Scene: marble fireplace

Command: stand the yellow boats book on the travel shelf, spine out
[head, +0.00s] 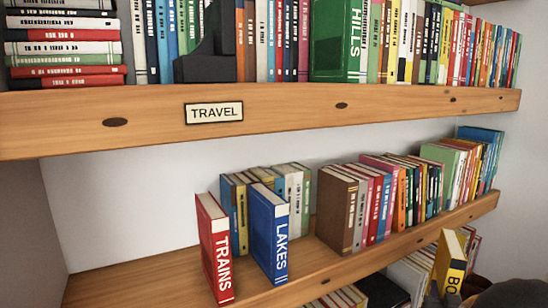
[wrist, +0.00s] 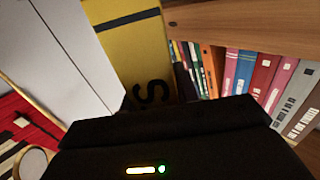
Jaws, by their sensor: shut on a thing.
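The yellow book (head: 451,262) is at the lower right of the head view, tilted, with black lettering "BO" on its spine and the rest cut off. In the wrist view the yellow book (wrist: 138,45) rises from my gripper (wrist: 165,100), with a black band and a letter "S" showing. My gripper is shut on its lower end; the fingertips are mostly hidden. In the head view only a dark part of my gripper (head: 505,292) shows at the bottom right corner. The TRAVEL label (head: 213,112) is on the front edge of the upper shelf (head: 300,112).
The upper shelf holds a flat stack (head: 65,45), a dark bookend (head: 212,50) and a green HILLS book (head: 338,40) among upright books. On the lower shelf (head: 130,285), the red TRAINS book (head: 214,248) and blue LAKES book (head: 268,232) stand forward, with bare board left of TRAINS.

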